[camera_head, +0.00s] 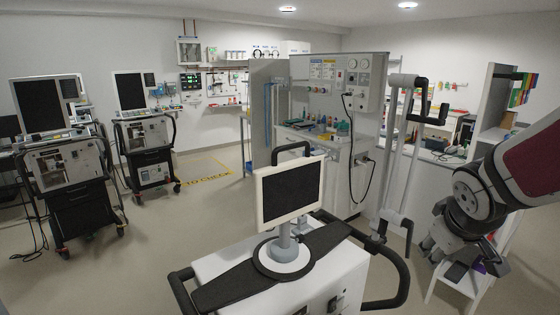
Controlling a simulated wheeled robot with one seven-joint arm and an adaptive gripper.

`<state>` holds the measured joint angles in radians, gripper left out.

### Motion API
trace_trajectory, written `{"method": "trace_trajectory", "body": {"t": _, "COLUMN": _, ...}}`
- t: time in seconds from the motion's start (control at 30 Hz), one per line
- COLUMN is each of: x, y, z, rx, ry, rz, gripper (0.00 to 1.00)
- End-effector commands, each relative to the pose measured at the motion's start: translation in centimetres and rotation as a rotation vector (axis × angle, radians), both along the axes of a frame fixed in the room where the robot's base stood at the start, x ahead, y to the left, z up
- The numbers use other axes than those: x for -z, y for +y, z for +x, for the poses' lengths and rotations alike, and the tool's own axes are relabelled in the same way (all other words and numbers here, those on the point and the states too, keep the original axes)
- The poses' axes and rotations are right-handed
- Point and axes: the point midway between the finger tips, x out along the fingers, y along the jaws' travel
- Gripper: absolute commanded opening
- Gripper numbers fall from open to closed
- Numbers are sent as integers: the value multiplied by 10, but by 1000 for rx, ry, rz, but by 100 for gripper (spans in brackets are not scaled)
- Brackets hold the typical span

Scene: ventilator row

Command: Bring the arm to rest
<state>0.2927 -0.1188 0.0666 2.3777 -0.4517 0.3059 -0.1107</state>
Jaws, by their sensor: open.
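My gripper (466,262) is at the lower right of the head view. It hangs from my arm, which enters from the right edge and is bent downward. Its fingers are spread and point down, and I see nothing held between them. A white stool or stand (462,287) is below and behind the gripper. A small purple item (479,268) shows just behind the fingers, partly hidden by them. I cannot tell how far the gripper is above the stand.
A ventilator cart with a white-framed screen (290,191) and black handles stands close in front, left of my gripper. A tall grey panel (340,85) with gauges stands behind it. Two more ventilators (65,165) (145,135) stand at the left. Floor (200,225) between them is clear.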

Motion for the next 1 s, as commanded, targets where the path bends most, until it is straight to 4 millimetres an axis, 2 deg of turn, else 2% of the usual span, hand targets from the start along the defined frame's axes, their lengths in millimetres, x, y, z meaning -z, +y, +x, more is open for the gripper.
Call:
{"method": "trace_trajectory", "body": {"t": 0.03, "x": -15, "y": 12, "z": -15, "rx": 25, "ry": -10, "rz": 18, "gripper": 43}}
{"method": "trace_trajectory", "body": {"t": 0.2, "x": -42, "y": 47, "z": -71, "rx": 116, "ry": -3, "rz": 118, "gripper": 43}}
{"method": "trace_trajectory", "body": {"t": 0.4, "x": -56, "y": 90, "z": -138, "rx": 170, "ry": 26, "rz": 268, "gripper": 43}}
{"method": "trace_trajectory", "body": {"t": 0.5, "x": -57, "y": 106, "z": -164, "rx": 179, "ry": 46, "rz": 330, "gripper": 43}}
{"method": "trace_trajectory", "body": {"t": 0.6, "x": -58, "y": 116, "z": -180, "rx": 180, "ry": 61, "rz": 370, "gripper": 43}}
{"method": "trace_trajectory", "body": {"t": 0.7, "x": -58, "y": 121, "z": -188, "rx": 182, "ry": 70, "rz": 391, "gripper": 43}}
{"method": "trace_trajectory", "body": {"t": 1.0, "x": -58, "y": 122, "z": -189, "rx": 183, "ry": 74, "rz": 394, "gripper": 43}}
